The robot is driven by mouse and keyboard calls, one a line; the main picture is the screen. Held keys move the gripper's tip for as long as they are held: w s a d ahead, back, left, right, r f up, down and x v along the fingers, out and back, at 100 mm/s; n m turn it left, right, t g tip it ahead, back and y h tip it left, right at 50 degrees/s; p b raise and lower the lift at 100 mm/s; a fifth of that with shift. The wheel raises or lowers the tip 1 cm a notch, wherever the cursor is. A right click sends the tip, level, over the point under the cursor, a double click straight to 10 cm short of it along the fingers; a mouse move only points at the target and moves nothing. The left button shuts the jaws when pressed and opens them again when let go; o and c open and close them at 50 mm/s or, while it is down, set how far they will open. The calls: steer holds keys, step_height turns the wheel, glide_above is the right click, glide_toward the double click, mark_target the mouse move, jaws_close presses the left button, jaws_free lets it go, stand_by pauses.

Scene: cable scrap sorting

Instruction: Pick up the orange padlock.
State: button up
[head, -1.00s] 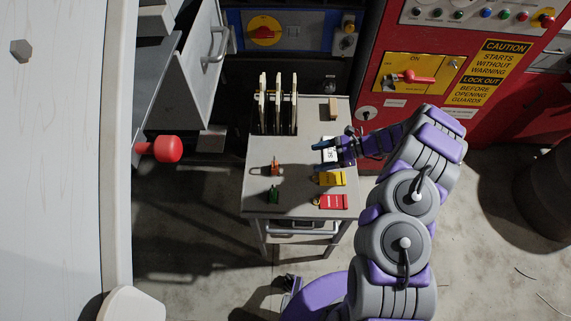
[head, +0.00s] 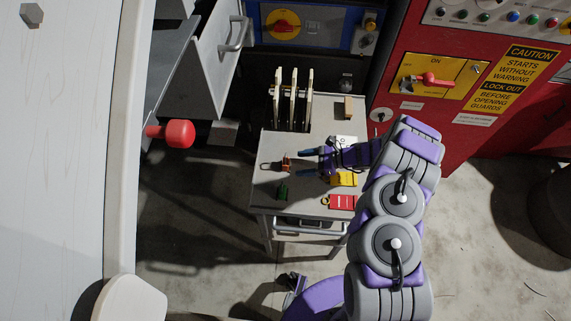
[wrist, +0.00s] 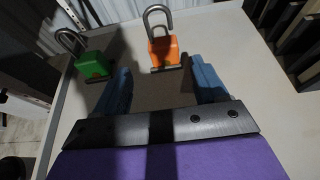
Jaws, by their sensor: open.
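The orange padlock (wrist: 165,50) stands upright on the small grey table with its metal shackle up, in the upper middle of the wrist view. In the head view the orange padlock (head: 286,163) is near the table's left side. My gripper (head: 303,162) is open and empty, its blue fingers pointing left toward the padlock, a short gap away. In the wrist view my gripper (wrist: 163,88) has its two fingers apart, with the padlock beyond the tips, nearer the right finger. A green padlock (wrist: 93,63) stands to the left; it also shows in the head view (head: 282,191).
A red knob (head: 178,134) juts out left of the table.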

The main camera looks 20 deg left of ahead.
mark_target(289, 163)
steer(key=shift+w+b+x, duration=0.2)
steer(key=shift+b+x, duration=0.1)
steer(key=shift+x, duration=1.05)
steer(key=shift+w+b+x, duration=0.15)
steer(key=shift+b+x, duration=0.1)
steer(key=shift+x, duration=1.15)
steer(key=shift+r, duration=0.15)
steer(key=c, duration=1.2)
